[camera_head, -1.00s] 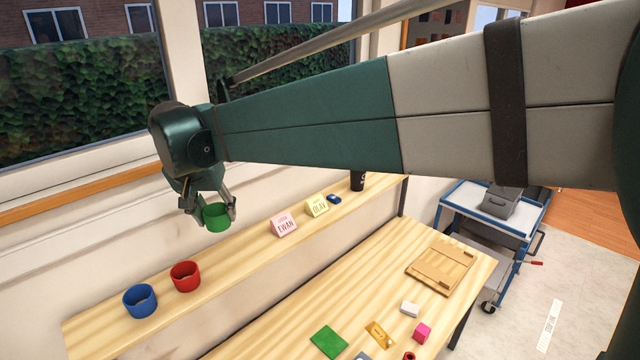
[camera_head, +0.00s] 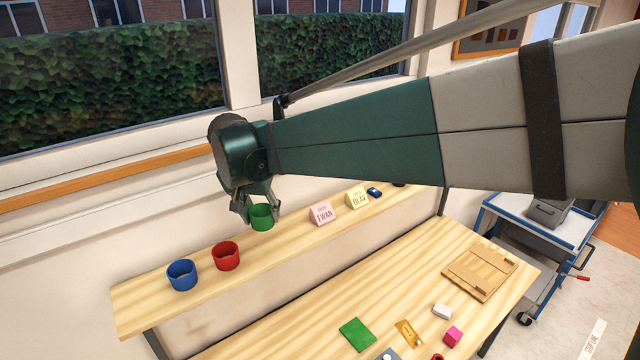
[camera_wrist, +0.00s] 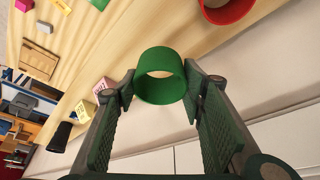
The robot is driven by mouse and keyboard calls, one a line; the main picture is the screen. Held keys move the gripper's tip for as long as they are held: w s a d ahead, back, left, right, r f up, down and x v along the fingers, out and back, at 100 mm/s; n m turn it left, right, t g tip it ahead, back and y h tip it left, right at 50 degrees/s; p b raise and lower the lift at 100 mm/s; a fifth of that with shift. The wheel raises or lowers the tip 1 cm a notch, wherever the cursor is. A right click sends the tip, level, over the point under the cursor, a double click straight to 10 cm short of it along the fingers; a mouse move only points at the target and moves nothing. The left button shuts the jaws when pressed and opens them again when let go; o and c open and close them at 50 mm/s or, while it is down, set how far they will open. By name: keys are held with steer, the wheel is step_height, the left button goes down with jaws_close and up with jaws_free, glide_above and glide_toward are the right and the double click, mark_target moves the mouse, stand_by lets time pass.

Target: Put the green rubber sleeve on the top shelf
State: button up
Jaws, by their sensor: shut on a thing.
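The green rubber sleeve (camera_head: 262,218) is a short open ring, upright in my gripper (camera_head: 262,208). In the wrist view the sleeve (camera_wrist: 161,57) sits between the two ribbed fingers of my gripper (camera_wrist: 161,82), which are shut on its sides. The top shelf (camera_head: 135,310) is the long raised wooden board along the wall. The sleeve is close to its back edge, right of the red sleeve. I cannot tell whether its bottom touches the board.
A red sleeve (camera_head: 226,257) and a blue sleeve (camera_head: 182,275) stand on the shelf to the left. A pink name sign (camera_head: 322,214) and a yellow name sign (camera_head: 357,199) stand to the right. The lower bench (camera_head: 400,275) holds several small items.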

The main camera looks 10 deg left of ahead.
steer(key=shift+f, duration=1.85)
steer(key=shift+f+p, duration=0.55)
steer(key=shift+f, duration=1.5)
steer(key=shift+f, duration=0.15)
steer(key=o, duration=0.8)
steer(key=shift+c, duration=0.2)
steer(key=shift+r, duration=0.2)
steer(key=b+v, duration=0.1)
steer(key=v, duration=1.1)
